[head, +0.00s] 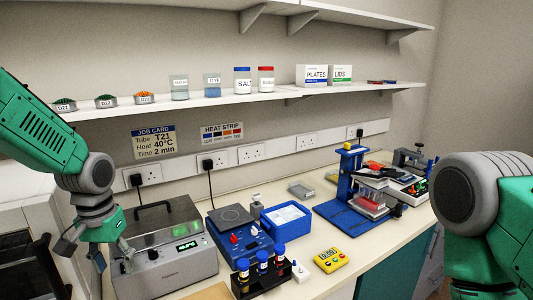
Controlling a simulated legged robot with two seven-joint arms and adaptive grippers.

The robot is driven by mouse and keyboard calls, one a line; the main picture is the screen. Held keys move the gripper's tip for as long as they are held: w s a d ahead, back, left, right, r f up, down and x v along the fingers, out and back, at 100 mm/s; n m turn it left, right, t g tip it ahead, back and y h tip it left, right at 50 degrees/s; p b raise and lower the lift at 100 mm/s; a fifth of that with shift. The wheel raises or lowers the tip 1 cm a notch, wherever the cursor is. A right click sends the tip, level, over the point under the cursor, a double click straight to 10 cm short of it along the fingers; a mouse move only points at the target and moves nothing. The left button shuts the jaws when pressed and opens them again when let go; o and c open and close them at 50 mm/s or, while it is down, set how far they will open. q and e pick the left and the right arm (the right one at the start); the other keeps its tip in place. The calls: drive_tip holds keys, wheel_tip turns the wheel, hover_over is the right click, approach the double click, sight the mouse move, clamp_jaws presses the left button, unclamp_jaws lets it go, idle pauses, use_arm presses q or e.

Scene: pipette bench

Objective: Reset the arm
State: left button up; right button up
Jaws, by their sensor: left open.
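My left arm (45,130) comes in from the left, green and grey, with its wrist bent down. My left gripper (98,255) points down at the left edge of the steel heating bath (165,245). Its fingers are apart and nothing shows between them. It overlaps the bath's left side in the picture; I cannot tell whether it touches. My right arm (480,205) shows as a large grey joint and green links at the right edge. Its gripper is out of view.
A blue hotplate (238,245), blue tray (286,219), rack of blue-capped tubes (262,284), yellow timer (331,260) and blue stand (345,212) occupy the bench. Jars and boxes stand on the shelf (220,100) above. The front right bench strip (395,240) is clear.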

use_arm(q)
drive_tip(key=s+d+f, duration=0.2)
drive_tip(key=s+f, duration=0.5)
drive_tip(key=f, duration=0.3)
drive_tip(key=s+d+f, duration=0.1)
drive_tip(key=s+f, duration=0.6)
drive_tip(key=f, duration=0.3)
drive_tip(key=s+f, duration=0.3)
drive_tip(key=s, duration=0.6)
drive_tip(key=s+f, duration=0.3)
drive_tip(key=s, duration=0.7)
drive_tip(key=w+f+b, duration=0.2)
drive_tip(key=f+b, duration=0.7)
drive_tip(key=w+f+b, duration=0.1)
drive_tip(key=f+b, duration=0.8)
drive_tip(key=b, duration=0.1)
drive_tip(key=shift+w+d+f+m, duration=0.2)
drive_tip(key=shift+w+m, duration=0.15)
drive_tip(key=shift+m, duration=0.05)
use_arm(e)
wheel_tip(320, 180, down, 19)
drive_tip(key=shift+w, duration=0.25)
